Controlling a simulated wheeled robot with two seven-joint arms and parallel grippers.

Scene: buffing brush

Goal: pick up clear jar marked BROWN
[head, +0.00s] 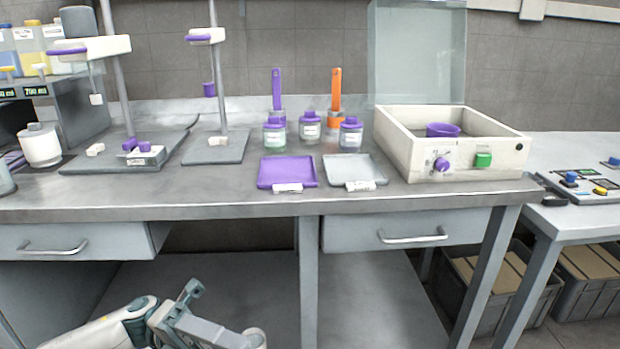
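Three small clear jars with purplish lids and white labels stand close together at the middle of the bench: a left jar (274,136), a middle jar (310,130) and a right jar (350,137). The label print is too small to read, so I cannot tell which is marked BROWN. My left gripper (205,325) is low at the bottom left, below the bench top and well apart from the jars. I cannot tell whether it is open or shut, and no held thing shows. My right gripper is out of view.
A purple tray (287,172) and a grey tray (355,170) lie before the jars. Purple (276,88) and orange (335,88) handles rise behind them. A white box machine (466,158) with a clear raised lid is right, stands (218,147) left. The bench's front edge (240,208) overhangs my gripper.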

